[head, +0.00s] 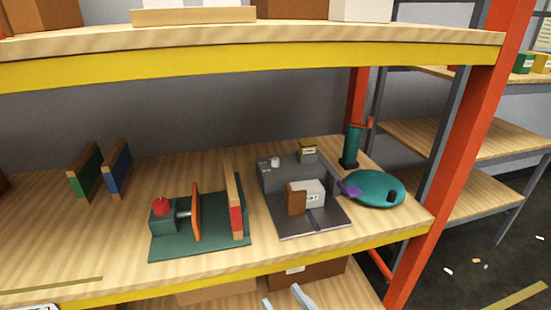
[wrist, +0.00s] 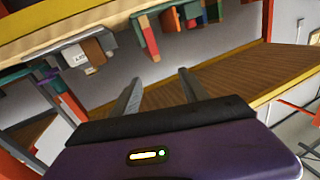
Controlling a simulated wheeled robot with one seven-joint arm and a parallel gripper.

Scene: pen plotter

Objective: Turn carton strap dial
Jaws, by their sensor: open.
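A grey machine (head: 285,178) stands on the middle shelf and bears a white and brown carton (head: 310,194). A small pale knob (head: 275,161) sits on the machine's top at the back left. I cannot tell for sure whether it is the strap dial. The carton also shows in the wrist view (wrist: 93,50), at the upper left, with the picture tilted. My gripper (head: 284,296) shows only its two grey fingertips at the bottom edge, in front of the shelf and apart from the machine. In the wrist view my gripper (wrist: 159,75) is open, with nothing between its fingers.
Left of the machine is a green fixture (head: 205,240) with a red knob and an orange plate. Right is a teal disc (head: 375,188) with a black knob. An orange post (head: 455,150) bounds the shelf's right end. The yellow upper shelf edge (head: 230,60) hangs above.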

